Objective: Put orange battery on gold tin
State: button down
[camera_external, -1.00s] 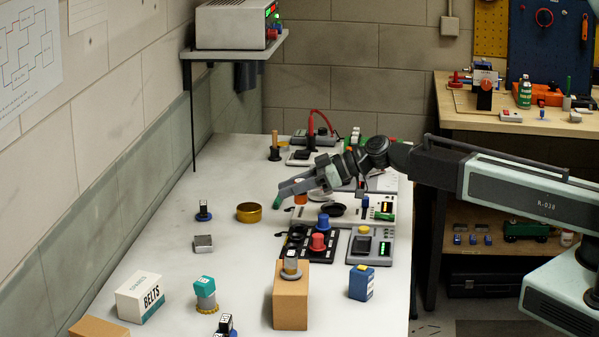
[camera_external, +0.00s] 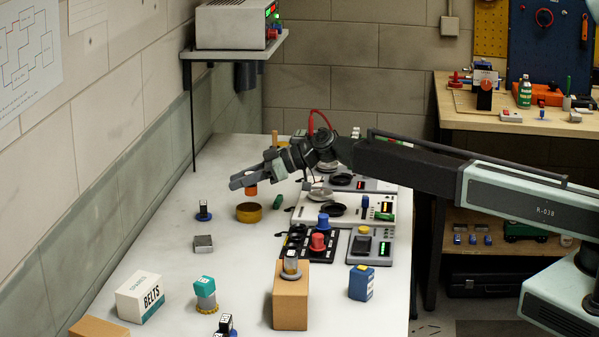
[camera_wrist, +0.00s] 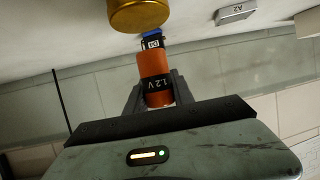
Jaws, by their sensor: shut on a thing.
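The orange battery (camera_external: 251,190), marked 1.2 V, is between the fingers of my gripper (camera_external: 243,181). In the wrist view, the battery (camera_wrist: 153,72) shows clearly between the two dark fingers (camera_wrist: 155,95), which are shut on it. The gold tin (camera_external: 249,213) stands on the bench. In the external view, the battery appears just above the tin, with a small gap; the exact depth offset is hard to tell. The tin (camera_wrist: 139,15) is also at the top of the wrist view, apart from the battery.
A blue-based block (camera_external: 204,211) stands left of the tin, and a grey block (camera_external: 203,243) lies in front. A green cylinder (camera_external: 278,202) is to the right, beside the grey device (camera_external: 310,212). The bench left of the tin is mostly clear.

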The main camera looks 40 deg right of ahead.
aim_at(239, 207)
jog(key=f+b, duration=0.4)
jog(key=shift+w+a, duration=0.15)
jog(key=shift+w, duration=0.25)
jog(key=shift+r, duration=0.25)
jog(key=shift+f, duration=0.25)
jog(key=c, duration=1.1)
grip_release()
jog(key=shift+r, duration=0.1)
jog(key=shift+r+p, duration=0.25)
jog(key=shift+p, duration=0.1)
jog(key=p+v, duration=0.2)
jog(key=v, duration=0.4)
jog(key=p+v, duration=0.2)
jog(key=v, duration=0.4)
jog(key=shift+s+f, duration=0.1)
jog(key=shift+f, duration=0.15)
